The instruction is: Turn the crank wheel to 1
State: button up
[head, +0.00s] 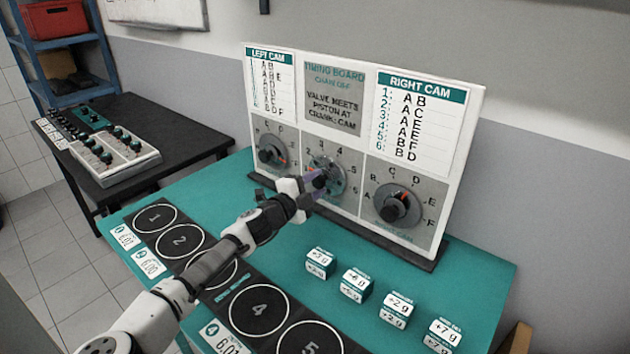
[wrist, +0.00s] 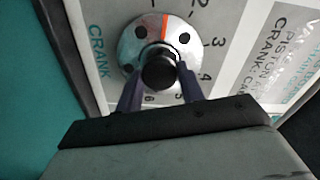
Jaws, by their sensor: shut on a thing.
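The crank wheel (head: 336,170) is a silver disc with dark holes in the lower middle panel of the timing board (head: 361,66). It fills the upper middle of the wrist view (wrist: 141,42), with an orange mark at its top edge. Numbers ring it; the mark points between 1 and 2, seemingly nearer 1. My gripper (head: 316,184) reaches the wheel from the front. In the wrist view its two dark fingers (wrist: 161,82) are shut on the round black knob (wrist: 158,70) at the wheel's middle, one on each side. The fingers hide part of the wheel's lower rim.
The left cam dial (head: 271,153) and right cam dial (head: 397,205) flank the wheel. Several weight blocks (head: 356,281) stand on the green bench (head: 478,262). A dark mat (head: 213,297) with numbered circles lies beneath my arm. A black table (head: 180,137) stands at left.

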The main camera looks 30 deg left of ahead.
jog(key=shift+n+p, duration=0.45)
jog(key=shift+n, duration=0.75)
jog(key=o, duration=1)
jog(key=s+b, duration=0.1)
jog(key=s, duration=0.3)
jog(key=s+a+b, duration=0.1)
jog(key=s+b, duration=0.1)
jog(key=s, duration=0.3)
jog(key=s+a+b, duration=0.1)
jog(key=s, duration=0.3)
jog(key=shift+s, duration=0.4)
